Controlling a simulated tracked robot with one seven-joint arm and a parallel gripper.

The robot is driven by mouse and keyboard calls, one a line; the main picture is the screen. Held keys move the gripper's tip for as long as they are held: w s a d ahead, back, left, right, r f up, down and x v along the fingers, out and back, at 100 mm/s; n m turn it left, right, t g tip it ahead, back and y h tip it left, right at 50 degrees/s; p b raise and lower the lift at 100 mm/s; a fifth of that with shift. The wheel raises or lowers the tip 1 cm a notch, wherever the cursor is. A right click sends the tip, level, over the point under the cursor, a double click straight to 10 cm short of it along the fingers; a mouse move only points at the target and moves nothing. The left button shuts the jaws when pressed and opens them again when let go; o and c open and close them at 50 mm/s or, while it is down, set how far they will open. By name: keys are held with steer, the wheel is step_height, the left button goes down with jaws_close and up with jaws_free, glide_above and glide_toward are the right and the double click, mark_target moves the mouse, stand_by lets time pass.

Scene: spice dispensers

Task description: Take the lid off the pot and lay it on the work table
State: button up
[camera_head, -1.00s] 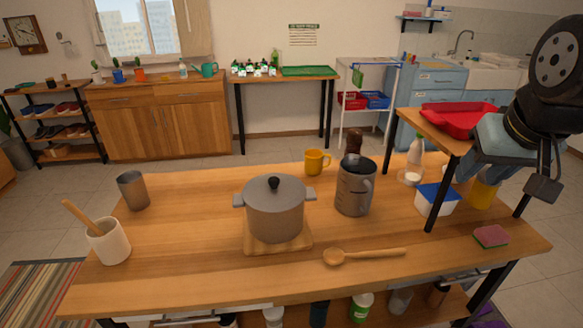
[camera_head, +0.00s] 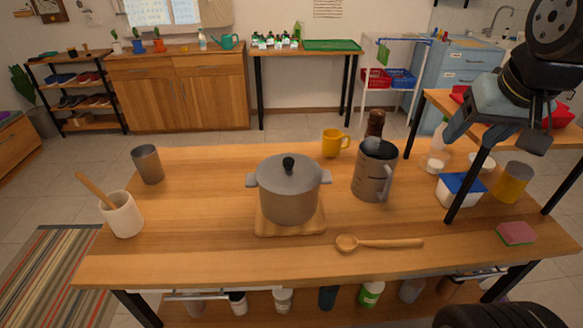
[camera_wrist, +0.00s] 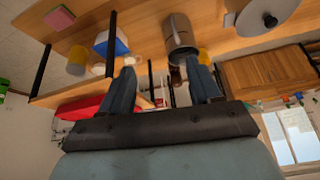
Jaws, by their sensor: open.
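The grey pot (camera_head: 288,205) stands on a square wooden board (camera_head: 262,229) near the middle of the wooden work table (camera_head: 180,245). Its grey lid (camera_head: 268,174) with a black knob sits on top. In the wrist view the lid (camera_wrist: 256,17) shows at the upper right, partly cut off by the frame edge. My gripper (camera_head: 468,136) is at the upper right of the head view, raised and well to the right of the pot. In the wrist view my gripper (camera_wrist: 163,85) has its two blue fingers spread, with nothing between them.
A grey pitcher (camera_head: 372,172) stands right of the pot, with a yellow mug (camera_head: 332,143) behind. A wooden spoon (camera_head: 385,243) lies in front. A cup (camera_head: 148,165) and utensil crock (camera_head: 122,215) stand left. A raised shelf, blue-lidded tub (camera_head: 456,192) and sponge (camera_head: 517,233) are right. The front-left tabletop is clear.

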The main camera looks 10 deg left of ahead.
steer(key=w+a+f+n+y, duration=0.1)
steer(key=w+a+n, duration=0.1)
steer(key=w+a, duration=0.45)
steer(key=n+g, duration=0.2)
steer(key=n, duration=0.1)
glide_toward(289, 160)
steer(key=f, duration=0.2)
steer(key=w+f, duration=0.1)
steer(key=shift+d+f, duration=0.2)
steer(key=shift+f, duration=0.2)
steer(key=shift+a+x, duration=0.2)
steer(key=shift+x, duration=1.1)
steer(key=shift+a+x, duration=0.25)
steer(key=shift+x, duration=1)
steer(key=shift+w+r+y, duration=0.1)
steer(key=shift+y, duration=0.2)
steer(key=shift+c, duration=0.4)
jaws_close()
